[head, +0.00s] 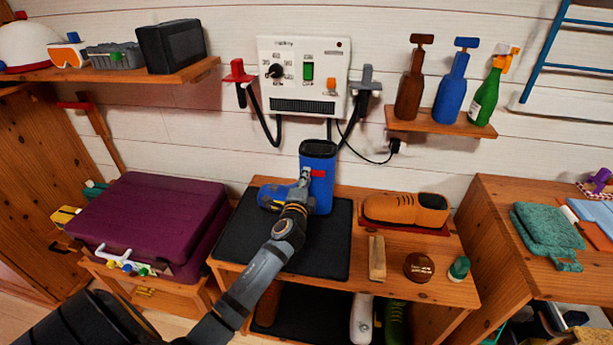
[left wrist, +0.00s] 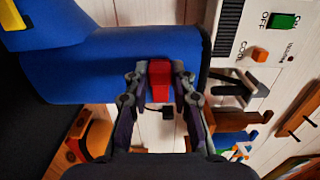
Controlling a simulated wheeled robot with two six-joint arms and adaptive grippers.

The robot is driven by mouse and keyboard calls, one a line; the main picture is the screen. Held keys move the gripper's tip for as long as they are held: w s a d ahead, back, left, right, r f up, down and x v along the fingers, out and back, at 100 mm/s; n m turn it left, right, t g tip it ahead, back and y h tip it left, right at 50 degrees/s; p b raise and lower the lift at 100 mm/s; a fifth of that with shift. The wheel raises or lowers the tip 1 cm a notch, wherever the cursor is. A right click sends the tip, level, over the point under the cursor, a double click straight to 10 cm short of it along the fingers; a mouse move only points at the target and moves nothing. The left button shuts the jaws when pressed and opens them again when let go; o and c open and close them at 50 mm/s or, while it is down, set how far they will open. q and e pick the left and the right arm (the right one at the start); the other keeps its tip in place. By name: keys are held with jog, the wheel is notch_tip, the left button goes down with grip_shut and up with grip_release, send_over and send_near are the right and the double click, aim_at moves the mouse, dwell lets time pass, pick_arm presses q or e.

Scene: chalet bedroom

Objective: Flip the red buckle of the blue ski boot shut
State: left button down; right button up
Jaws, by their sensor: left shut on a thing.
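The blue ski boot (head: 319,152) stands upright on the black mat (head: 325,245) on the wooden bench, its toe pointing left. Its red buckle (head: 318,173) is on the upper shaft, on the side facing me. My left gripper (head: 306,176) reaches up to the shaft from the front. In the left wrist view the blue boot (left wrist: 95,65) fills the upper left. The red buckle (left wrist: 160,78) sits between the fingertips of my left gripper (left wrist: 160,88), which are shut on it. Whether the buckle lies flat is hard to tell. My right gripper is not in view.
A white control panel (head: 303,72) with two hanging dryer holders is on the wall behind. An orange shoe (head: 406,209), a brush (head: 377,258) and a round tin (head: 419,267) are right of the mat. A purple suitcase (head: 150,215) is at left. A bottle shelf (head: 440,122) hangs above right.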

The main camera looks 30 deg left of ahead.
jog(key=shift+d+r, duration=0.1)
pick_arm(q)
jog(key=c, duration=1.1)
grip_release()
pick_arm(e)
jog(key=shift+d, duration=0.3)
pick_arm(q)
jog(key=v, duration=1.2)
jog(key=shift+a, duration=0.1)
